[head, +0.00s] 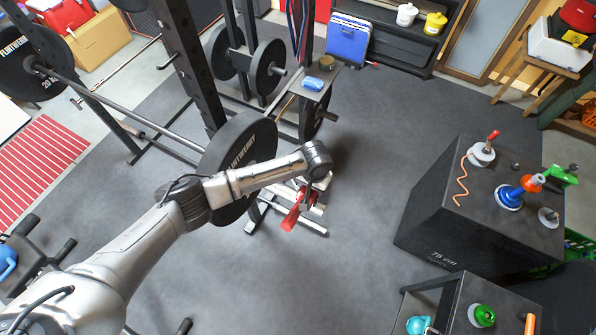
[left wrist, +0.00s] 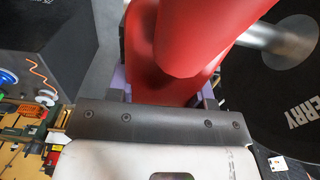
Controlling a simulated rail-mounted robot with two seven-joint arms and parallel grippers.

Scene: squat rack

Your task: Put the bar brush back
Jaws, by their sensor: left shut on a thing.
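My left gripper (head: 303,194) is shut on a red thing (head: 293,216) beside the near weight plate of the barbell. In the left wrist view the red thing (left wrist: 185,45) is smooth, with a thick rounded part, and fills the space between the fingers. Its far end is cut off there, and I see no bristles, so I cannot tell that it is the bar brush. A blue item (head: 312,83) lies on a small rack shelf (head: 325,76), too small to make out. My right gripper is not in view.
The near weight plate (head: 240,150) is close by my forearm; its bar end (left wrist: 280,40) shows in the left wrist view. A black box (head: 480,215) with several handled items stands to the right. Open floor (head: 350,200) lies between rack and box.

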